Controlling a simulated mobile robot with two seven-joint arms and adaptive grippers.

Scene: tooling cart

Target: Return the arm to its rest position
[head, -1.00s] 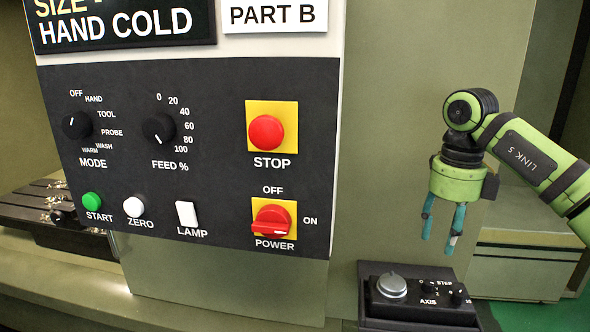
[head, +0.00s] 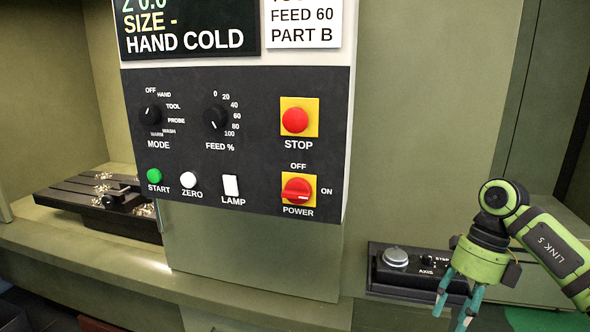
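My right arm, green and black, comes in from the right in the head view. Its gripper (head: 451,316) points down with its two teal fingers apart and nothing between them. It hangs at the lower right, in front of the right part of the small black axis box (head: 384,272) and hides some of it. It is well to the right of the control panel (head: 260,192) and apart from it. My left gripper is not in view.
The panel has a red stop button (head: 295,120), a red power switch (head: 297,189), a mode knob (head: 151,115) and a feed knob (head: 216,118). A dark slotted table (head: 90,197) with metal chips is at the left. A ledge runs below the panel.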

